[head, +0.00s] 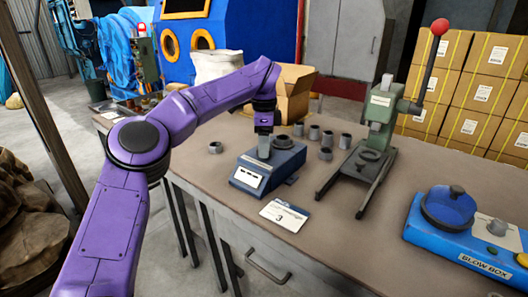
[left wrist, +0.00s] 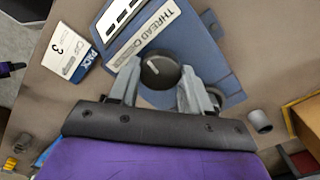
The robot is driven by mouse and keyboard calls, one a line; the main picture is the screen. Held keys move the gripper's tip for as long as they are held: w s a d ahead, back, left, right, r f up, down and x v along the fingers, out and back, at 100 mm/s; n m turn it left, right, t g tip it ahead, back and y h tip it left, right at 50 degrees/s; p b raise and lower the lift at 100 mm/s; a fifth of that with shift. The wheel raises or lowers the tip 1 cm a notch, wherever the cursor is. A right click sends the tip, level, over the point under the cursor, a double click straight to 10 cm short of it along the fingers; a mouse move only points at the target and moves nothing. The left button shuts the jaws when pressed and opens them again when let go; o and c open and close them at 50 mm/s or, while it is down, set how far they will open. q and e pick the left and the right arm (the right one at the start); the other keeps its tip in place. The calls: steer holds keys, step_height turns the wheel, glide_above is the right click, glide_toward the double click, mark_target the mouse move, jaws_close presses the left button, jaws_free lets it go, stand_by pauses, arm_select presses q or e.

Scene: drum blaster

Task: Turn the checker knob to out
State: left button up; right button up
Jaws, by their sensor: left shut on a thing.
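The thread checker (head: 250,180) is a blue-grey box with a white panel of dark windows, standing on the bench. The left gripper (head: 264,148) comes down on the checker from above and is shut on the knob. In the head view the gripper hides the knob. I cannot read which setting the knob is on.
A card marked 3 (head: 284,215) lies in front of the checker. Several grey fittings (head: 326,140) and a green press with a red-balled lever (head: 380,115) stand to the right. A blue blow box (head: 475,235) is at the far right. An open carton (head: 294,95) stands behind.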

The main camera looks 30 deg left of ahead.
arm_select(q)
steer(key=shift+n+b, duration=0.55)
steer(key=shift+n, duration=0.15)
steer(key=o, duration=1)
steer(key=shift+o, duration=0.2)
steer(key=shift+r, duration=0.1)
step_height(320, 180, up, 10)
steer(key=p, duration=0.5)
steer(key=shift+r, duration=0.2)
